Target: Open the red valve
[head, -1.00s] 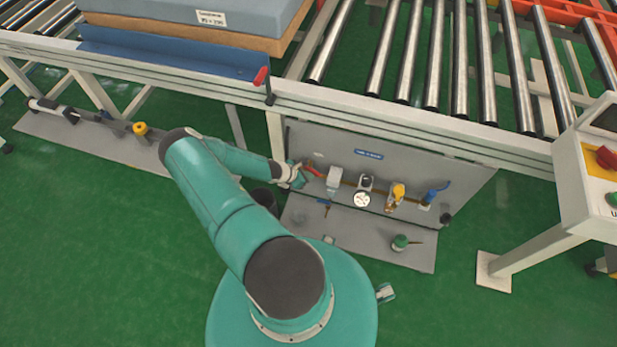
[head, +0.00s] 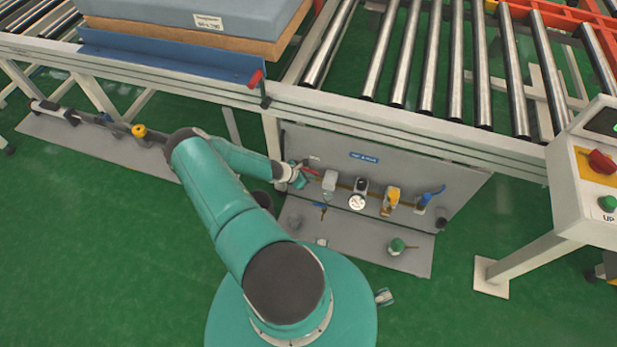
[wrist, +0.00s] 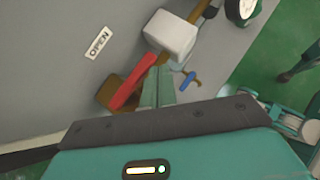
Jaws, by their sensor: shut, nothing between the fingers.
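The red valve handle (wrist: 132,86) is a flat red lever in the wrist view. It runs slantwise on a brass pipe fitting (wrist: 112,92), below a white block (wrist: 172,38). In the head view the red handle (head: 308,170) shows as a small red strip at the panel's left end. My gripper (wrist: 165,70) is shut, with its teal fingers right beside the lever's right side. I cannot tell whether they touch it. In the head view my gripper (head: 299,181) is at the panel's left end, just below the red handle. An "OPEN" label (wrist: 98,43) is left of the lever.
The grey panel (head: 400,165) also carries a gauge (head: 357,202), a yellow valve (head: 391,196) and a blue-handled valve (head: 432,196). The roller conveyor (head: 427,65) stands above. A control box (head: 590,165) is at right. Green floor (head: 110,260) is clear at left.

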